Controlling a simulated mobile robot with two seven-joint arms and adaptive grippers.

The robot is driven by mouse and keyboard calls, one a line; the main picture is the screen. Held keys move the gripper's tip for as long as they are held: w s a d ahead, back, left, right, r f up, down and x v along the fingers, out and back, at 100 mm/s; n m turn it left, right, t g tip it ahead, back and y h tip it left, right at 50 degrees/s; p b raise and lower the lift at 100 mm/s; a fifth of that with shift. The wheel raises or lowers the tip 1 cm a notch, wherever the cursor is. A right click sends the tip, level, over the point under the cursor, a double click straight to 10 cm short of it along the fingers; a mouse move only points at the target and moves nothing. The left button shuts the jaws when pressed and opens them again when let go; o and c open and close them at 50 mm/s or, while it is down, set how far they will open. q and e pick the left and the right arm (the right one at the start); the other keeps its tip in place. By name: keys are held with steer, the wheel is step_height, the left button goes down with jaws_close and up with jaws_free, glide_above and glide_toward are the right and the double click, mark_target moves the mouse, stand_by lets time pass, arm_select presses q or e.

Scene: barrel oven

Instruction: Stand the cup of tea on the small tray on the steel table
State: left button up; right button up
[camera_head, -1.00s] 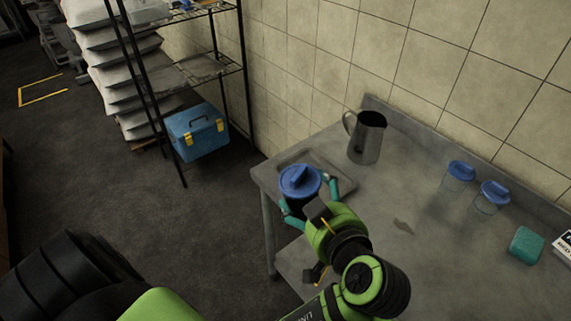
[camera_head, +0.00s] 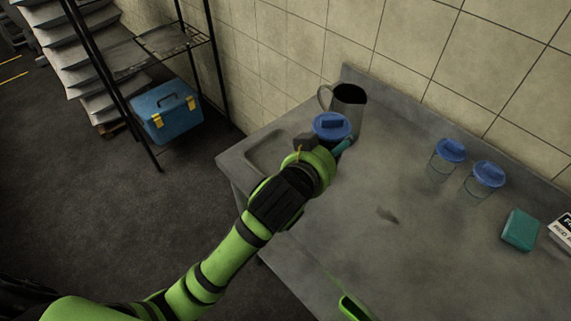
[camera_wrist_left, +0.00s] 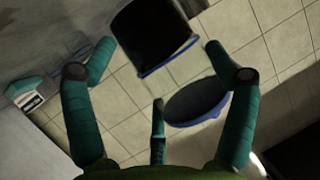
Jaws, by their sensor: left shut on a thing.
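The cup of tea (camera_head: 331,127) has a blue lid and is held in my left gripper (camera_head: 336,146). In the head view it overlaps the front of the metal jug, and the gripper and wrist hide its body. The left wrist view shows the cup's dark contents (camera_wrist_left: 150,35) and blue lid (camera_wrist_left: 195,101) between the teal fingers (camera_wrist_left: 160,75). The small grey tray (camera_head: 262,152) lies at the left end of the steel table (camera_head: 350,225), left of the cup and partly behind my wrist. Whether the cup touches the table cannot be told.
A metal jug (camera_head: 349,106) stands close behind the cup, near the tiled wall. Two clear cups with blue lids (camera_head: 450,152) (camera_head: 487,176) and a teal block (camera_head: 520,230) stand at the right. The middle of the table is mostly clear.

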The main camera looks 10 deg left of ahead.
arm_select(q)
steer(key=w+a+f, duration=0.1)
steer(key=a+f, duration=0.2)
steer(key=w+a+f+p, duration=0.1)
steer(key=w+a+f, duration=0.1)
steer(key=a+f, duration=0.1)
steer(key=w+a+f+p, duration=0.1)
steer(key=w+a+f, duration=0.1)
steer(key=a+f, duration=0.2)
steer(key=shift+a, duration=0.15)
steer(key=shift+f, duration=0.35)
arm_select(e)
steer(key=shift+w+r, duration=0.8)
steer(key=shift+r, duration=0.3)
arm_select(q)
steer(key=shift+f, duration=0.15)
steer(key=o, duration=1.4)
steer(key=shift+o, duration=0.2)
steer(key=shift+s, duration=0.1)
